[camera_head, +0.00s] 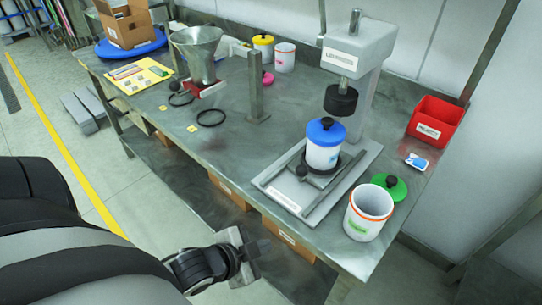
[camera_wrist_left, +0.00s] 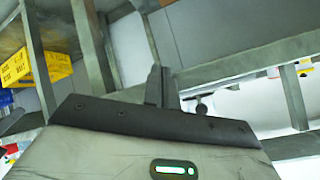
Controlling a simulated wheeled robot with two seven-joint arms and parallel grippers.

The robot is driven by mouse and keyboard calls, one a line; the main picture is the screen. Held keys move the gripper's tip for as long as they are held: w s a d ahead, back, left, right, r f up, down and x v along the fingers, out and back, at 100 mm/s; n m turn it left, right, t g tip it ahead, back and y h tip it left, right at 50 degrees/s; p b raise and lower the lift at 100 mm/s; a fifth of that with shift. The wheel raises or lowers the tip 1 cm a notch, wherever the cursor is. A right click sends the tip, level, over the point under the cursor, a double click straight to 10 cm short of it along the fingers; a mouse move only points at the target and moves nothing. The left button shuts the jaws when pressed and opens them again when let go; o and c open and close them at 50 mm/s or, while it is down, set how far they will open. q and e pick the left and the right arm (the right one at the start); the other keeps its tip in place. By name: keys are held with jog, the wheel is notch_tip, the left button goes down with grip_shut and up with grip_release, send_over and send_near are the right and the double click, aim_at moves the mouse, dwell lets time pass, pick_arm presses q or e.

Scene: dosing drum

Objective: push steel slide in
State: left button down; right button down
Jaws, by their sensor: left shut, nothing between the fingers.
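A press (camera_head: 358,55) with a black round head (camera_head: 341,99) stands on the steel table (camera_head: 235,150). On its base plate (camera_head: 283,200), between two rails, a white jar with a blue lid (camera_head: 325,132) stands upright below the head. A small black knob (camera_head: 301,171) shows at the jar's left; the part it belongs to is mostly hidden, and I cannot tell for sure that this is the steel slide. My left gripper (camera_head: 264,246) is shut and empty, in front of the table's near edge, apart from the press. Its dark fingers also show in the left wrist view (camera_wrist_left: 160,84).
An open white jar (camera_head: 368,213) and a green lid (camera_head: 390,187) stand right of the press. A red bin (camera_head: 435,121) is at the far right. A steel funnel (camera_head: 197,52) on a stand, a post (camera_head: 257,90) and a black ring (camera_head: 211,118) are left.

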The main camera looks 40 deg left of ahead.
pick_arm(q)
jog(key=w+a+r+m, duration=0.2)
jog(key=a+r+m, duration=0.2)
jog(key=m+t, duration=0.2)
jog(key=m, duration=0.5)
send_near(290, 168)
jog(key=f, duration=0.1)
jog(key=w+f, duration=0.1)
jog(key=shift+w+d+f+y, duration=0.2)
jog(key=shift+f+y, duration=0.1)
jog(key=w, duration=0.2)
jog(key=shift+w+d+p, duration=0.1)
jog(key=shift+w+p, duration=0.2)
jog(key=shift+p, duration=0.1)
jog(key=shift+w+d+f, duration=0.1)
jog(key=shift+w+f, duration=0.05)
jog(key=shift+w, duration=0.65)
pick_arm(e)
jog(key=shift+s+d, duration=0.2)
jog(key=shift+s, duration=0.35)
